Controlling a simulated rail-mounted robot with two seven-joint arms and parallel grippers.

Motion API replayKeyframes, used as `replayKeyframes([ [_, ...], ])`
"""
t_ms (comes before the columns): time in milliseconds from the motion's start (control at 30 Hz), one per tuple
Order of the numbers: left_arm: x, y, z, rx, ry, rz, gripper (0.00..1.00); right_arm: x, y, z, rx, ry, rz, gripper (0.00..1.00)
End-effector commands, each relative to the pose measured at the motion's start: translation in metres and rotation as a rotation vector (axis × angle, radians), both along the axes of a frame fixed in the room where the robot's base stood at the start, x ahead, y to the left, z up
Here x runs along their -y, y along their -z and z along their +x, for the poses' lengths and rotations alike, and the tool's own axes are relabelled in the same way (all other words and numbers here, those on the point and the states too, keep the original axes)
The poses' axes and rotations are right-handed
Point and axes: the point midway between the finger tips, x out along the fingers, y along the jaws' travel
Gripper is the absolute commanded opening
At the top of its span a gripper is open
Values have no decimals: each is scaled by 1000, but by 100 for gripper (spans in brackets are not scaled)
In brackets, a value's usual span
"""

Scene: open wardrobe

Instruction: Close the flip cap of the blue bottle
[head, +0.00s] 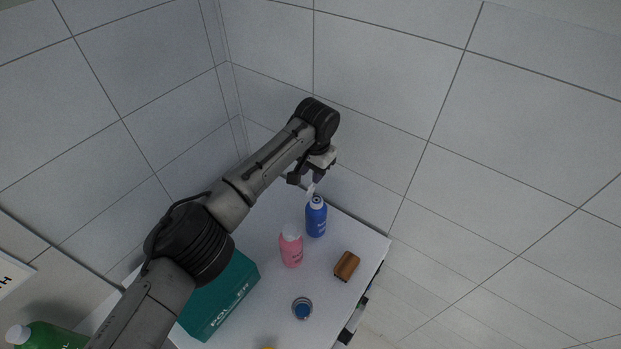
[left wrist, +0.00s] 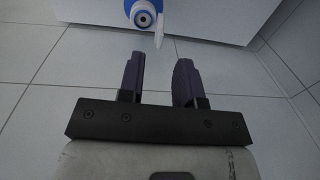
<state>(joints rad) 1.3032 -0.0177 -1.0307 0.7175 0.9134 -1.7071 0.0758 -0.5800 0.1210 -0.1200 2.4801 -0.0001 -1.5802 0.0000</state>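The blue bottle (head: 316,220) stands upright on a white top (head: 345,222) near its back corner. Its white flip cap (head: 311,188) is open, with the lid sticking up. In the left wrist view the bottle's round top (left wrist: 143,16) is at the upper edge, and the lid (left wrist: 159,28) points out from it toward the fingers. My left gripper (head: 304,182) is just above and behind the bottle in the head view. In the left wrist view its two dark fingers (left wrist: 158,62) are apart with nothing between them. My right gripper is not in view.
A pink bottle (head: 291,248), a brown brush-like item (head: 347,265), a glass with something blue (head: 302,308) and a teal box (head: 222,298) stand in front of the blue bottle. A green bottle (head: 45,338) is at lower left. Tiled walls (head: 380,90) rise behind.

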Motion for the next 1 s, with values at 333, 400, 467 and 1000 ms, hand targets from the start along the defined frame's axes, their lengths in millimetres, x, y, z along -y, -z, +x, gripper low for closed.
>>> replayKeyframes([
  [333, -2, 41, 1, -2, 0, 0, 32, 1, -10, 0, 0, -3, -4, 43],
  [400, -2, 45, 2, -1, 0, -1, 32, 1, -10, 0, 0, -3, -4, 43],
  [467, -2, 47, 2, -1, 0, -1, 32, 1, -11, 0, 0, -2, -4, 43],
  [1000, -3, 49, 2, -1, 0, -1, 14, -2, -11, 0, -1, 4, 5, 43],
])
